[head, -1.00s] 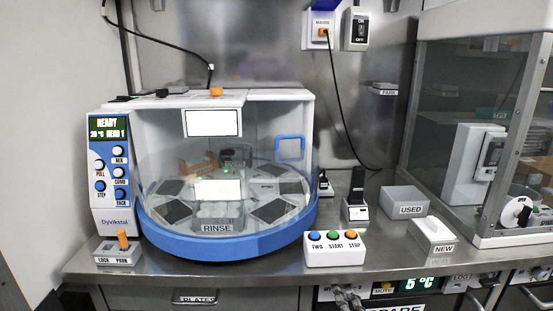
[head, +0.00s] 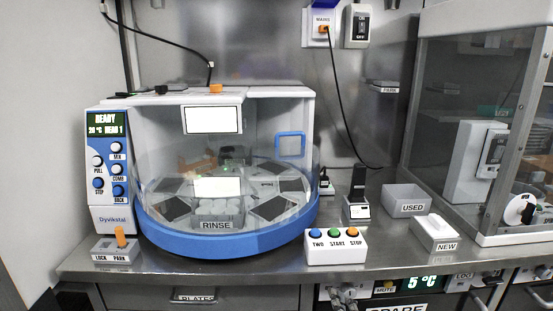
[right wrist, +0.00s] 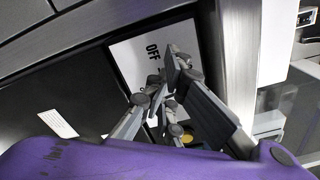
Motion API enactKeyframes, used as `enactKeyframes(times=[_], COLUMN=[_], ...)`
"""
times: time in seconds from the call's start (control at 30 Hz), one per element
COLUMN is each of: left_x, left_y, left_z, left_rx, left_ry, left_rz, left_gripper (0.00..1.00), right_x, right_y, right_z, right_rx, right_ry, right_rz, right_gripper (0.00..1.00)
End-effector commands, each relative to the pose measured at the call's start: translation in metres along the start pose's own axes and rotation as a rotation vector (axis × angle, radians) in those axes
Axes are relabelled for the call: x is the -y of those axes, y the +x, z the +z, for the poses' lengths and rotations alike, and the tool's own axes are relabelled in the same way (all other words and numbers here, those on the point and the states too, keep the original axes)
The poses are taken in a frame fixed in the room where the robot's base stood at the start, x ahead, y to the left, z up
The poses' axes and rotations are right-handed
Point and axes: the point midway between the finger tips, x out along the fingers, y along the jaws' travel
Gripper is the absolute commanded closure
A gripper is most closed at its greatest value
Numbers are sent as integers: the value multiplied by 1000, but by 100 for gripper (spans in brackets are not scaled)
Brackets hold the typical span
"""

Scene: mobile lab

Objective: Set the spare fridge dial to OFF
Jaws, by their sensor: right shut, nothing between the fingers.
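My right gripper (head: 345,293) shows at the bottom of the head view, below the bench edge and left of the spare fridge's green display (head: 418,284) reading 5 °C. In the right wrist view my right gripper (right wrist: 170,78) is shut and empty, its fingers in front of a white plate (right wrist: 124,50) with the word OFF (right wrist: 152,51) on it. The fingers cover much of that plate. I cannot make out the dial or its setting behind them. The SPARE label (head: 397,307) is cut off at the bottom of the head view. My left gripper is not in view.
The steel bench edge (head: 240,269) runs just above the fridge front. A NEW box (head: 436,233) and a USED bin (head: 405,199) stand to the right. A drawer labelled PLATES (head: 195,297) is left.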

Motion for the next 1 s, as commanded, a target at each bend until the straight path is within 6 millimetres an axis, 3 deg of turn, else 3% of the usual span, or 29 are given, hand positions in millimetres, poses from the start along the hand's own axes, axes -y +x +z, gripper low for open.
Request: enactKeyframes(times=[0.03, 0.47, 1.0], left_x=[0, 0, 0], left_y=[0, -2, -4], left_z=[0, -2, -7], left_rx=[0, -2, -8], left_ry=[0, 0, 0], left_rz=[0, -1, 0], left_gripper=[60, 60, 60], right_x=[-3, -5, -4], right_y=[-3, -6, -60], right_z=[-13, -4, 2], right_rx=[-21, -19, -9], right_ry=[-1, -2, -1], right_rz=[3, 2, 0], right_gripper=[100, 100, 100])
